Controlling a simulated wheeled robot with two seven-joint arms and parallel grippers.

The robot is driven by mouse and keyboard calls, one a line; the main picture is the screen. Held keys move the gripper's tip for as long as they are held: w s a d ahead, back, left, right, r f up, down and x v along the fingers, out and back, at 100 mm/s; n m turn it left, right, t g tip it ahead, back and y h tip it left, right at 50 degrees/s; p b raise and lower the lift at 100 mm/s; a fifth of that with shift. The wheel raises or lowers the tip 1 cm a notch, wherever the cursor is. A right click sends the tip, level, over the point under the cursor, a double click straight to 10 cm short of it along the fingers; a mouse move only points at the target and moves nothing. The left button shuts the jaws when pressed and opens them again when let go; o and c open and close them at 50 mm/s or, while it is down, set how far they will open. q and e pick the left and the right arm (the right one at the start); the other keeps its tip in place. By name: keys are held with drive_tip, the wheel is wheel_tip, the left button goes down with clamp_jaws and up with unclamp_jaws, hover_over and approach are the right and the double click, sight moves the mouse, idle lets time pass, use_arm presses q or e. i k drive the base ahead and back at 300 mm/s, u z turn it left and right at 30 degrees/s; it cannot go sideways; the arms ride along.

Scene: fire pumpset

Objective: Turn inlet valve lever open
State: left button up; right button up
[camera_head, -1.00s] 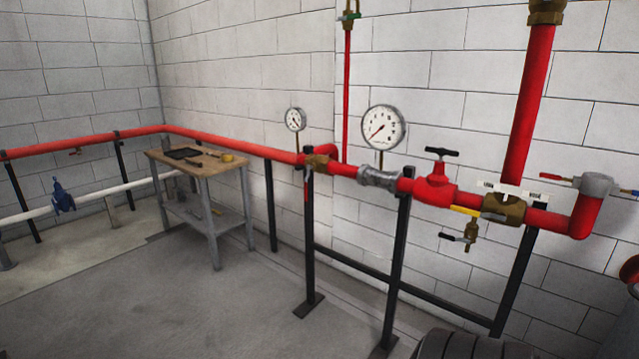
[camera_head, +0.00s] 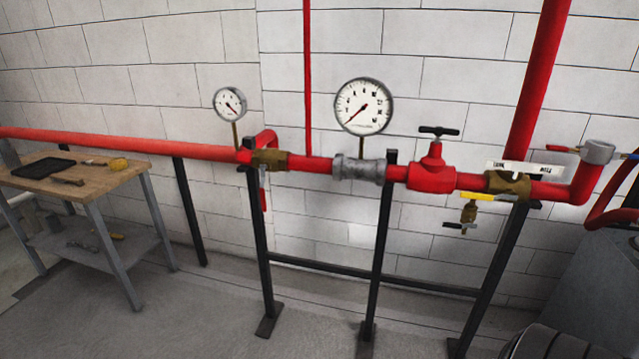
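A red pipe run crosses the view along the wall. At its left, a brass valve (camera_head: 270,160) has a short red lever (camera_head: 263,197) hanging down, across the pipe. Further right, a red valve (camera_head: 432,172) has a black T-handle (camera_head: 439,131) on top. A brass body (camera_head: 509,184) with a white label plate sits below the red riser. A small brass drain valve (camera_head: 468,212) with a yellow lever (camera_head: 490,197) hangs beside it. I cannot tell from markings which lever is the inlet one. Neither gripper is in view.
A workbench (camera_head: 95,183) with tools stands at the left. Black support posts (camera_head: 259,255) hold the pipe. Two gauges, one small (camera_head: 229,103) and one large (camera_head: 363,106), stand above it. Dark bulky objects fill the lower right. The floor (camera_head: 200,325) in front is clear.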

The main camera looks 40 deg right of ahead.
sight(262, 202)
drive_tip(key=z, duration=0.9)
drive_tip(key=i, duration=0.8)
drive_tip(key=z, duration=0.9)
